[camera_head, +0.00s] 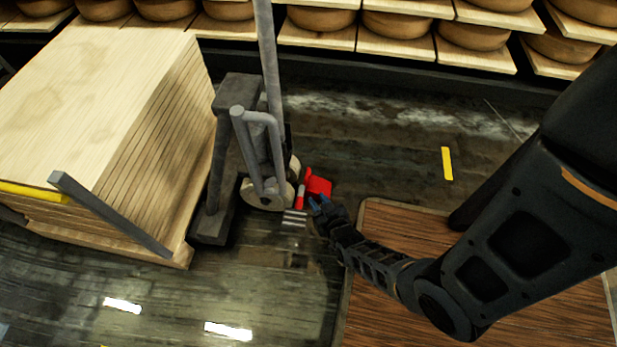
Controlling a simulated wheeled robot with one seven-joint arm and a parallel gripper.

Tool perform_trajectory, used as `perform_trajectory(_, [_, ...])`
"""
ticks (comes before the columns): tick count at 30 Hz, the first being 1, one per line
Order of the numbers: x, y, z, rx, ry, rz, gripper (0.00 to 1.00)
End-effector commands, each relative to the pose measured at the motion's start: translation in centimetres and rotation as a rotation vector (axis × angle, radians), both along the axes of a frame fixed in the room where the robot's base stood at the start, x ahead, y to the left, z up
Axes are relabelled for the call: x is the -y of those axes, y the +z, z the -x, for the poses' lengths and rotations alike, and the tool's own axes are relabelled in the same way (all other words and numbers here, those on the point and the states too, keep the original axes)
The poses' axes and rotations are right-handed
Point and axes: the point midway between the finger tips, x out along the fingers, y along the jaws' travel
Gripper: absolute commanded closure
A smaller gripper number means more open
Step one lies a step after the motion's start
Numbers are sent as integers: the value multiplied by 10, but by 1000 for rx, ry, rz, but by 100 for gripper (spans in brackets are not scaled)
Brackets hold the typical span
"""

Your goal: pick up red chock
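The red chock (318,183) sits on the dark floor near the middle of the view, just right of the pallet jack's wheel (266,194). A smaller red piece with a pale band (300,197) shows at its left, beside the wheel. My gripper (318,204) is at the chock's near side, with its bluish fingertips close to or touching the red surface. My gripper is small in the view, and I cannot tell whether its fingers are apart or closed on the chock.
The grey pallet jack (237,93) and a stack of wooden boards (95,80) stand at the left. A brown wooden platform (400,225) lies under my arm. Shelves with cheese wheels (397,25) line the back. The floor behind the chock is clear, with a yellow strip (447,163).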

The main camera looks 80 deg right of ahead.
Motion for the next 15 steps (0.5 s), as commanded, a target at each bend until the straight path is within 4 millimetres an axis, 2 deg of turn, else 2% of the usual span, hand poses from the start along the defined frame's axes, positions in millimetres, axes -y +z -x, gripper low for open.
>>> perform_trajectory(15, [29,-24,-22,1,-4,0,73])
